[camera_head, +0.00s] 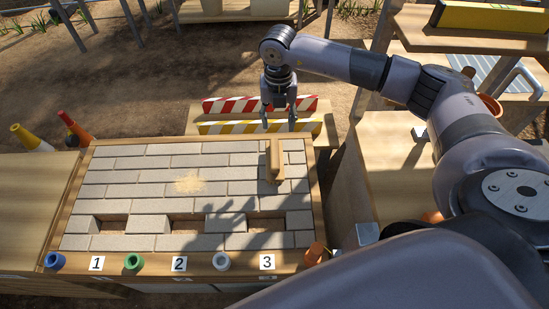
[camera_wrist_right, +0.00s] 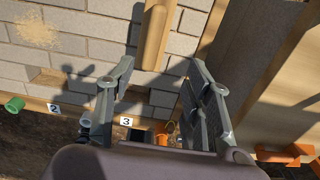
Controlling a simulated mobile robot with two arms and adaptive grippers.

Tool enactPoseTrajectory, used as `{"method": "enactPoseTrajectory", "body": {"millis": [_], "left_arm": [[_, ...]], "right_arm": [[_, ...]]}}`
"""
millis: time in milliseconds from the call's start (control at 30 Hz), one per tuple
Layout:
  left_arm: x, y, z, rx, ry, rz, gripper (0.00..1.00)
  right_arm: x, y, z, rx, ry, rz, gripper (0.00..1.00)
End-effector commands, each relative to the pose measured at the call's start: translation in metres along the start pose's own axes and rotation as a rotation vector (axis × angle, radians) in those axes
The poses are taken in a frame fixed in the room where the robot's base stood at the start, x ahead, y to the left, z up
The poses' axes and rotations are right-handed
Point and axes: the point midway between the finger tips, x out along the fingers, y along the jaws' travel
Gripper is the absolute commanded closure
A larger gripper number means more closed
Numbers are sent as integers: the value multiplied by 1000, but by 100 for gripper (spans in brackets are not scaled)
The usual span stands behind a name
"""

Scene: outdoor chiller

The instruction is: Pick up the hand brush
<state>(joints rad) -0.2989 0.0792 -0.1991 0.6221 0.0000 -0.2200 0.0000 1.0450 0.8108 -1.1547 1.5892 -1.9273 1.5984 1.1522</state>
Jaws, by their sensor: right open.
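The hand brush (camera_head: 276,162) has a light wooden body and lies on the paving-brick panel (camera_head: 130,177) near its right end. In the right wrist view the brush (camera_wrist_right: 154,38) shows as a long wooden piece at the top centre, beyond the fingertips. My right gripper (camera_head: 279,122) is open and empty, pointing down above the far right part of the panel. Its two fingers (camera_wrist_right: 158,66) show spread apart in the right wrist view, with the brush apart from both. My left gripper is not in view.
A pile of sand (camera_head: 189,184) lies left of the brush. The panel has several gaps above labels 1, 2 and 3. Striped barriers (camera_head: 258,105) stand behind it. Blue (camera_head: 54,261), green (camera_head: 133,261) and white (camera_head: 221,261) rings line the front edge. A wooden shelf stands right.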

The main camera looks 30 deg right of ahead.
Motion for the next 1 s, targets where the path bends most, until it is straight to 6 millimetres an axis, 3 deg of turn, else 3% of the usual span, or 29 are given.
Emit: {"method": "enactPoseTrajectory", "body": {"millis": [300, 667, 900, 1000], "left_arm": [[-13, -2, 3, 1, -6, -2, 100], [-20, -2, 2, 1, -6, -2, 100], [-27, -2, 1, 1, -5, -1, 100], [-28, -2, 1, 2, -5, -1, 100]], "right_arm": [[68, 2, -2, -2, 4, 2, 53], [100, 5, -5, -4, 4, 4, 53], [135, 10, -9, -1, 4, 3, 53], [142, 11, -9, -2, 2, 6, 53]]}}
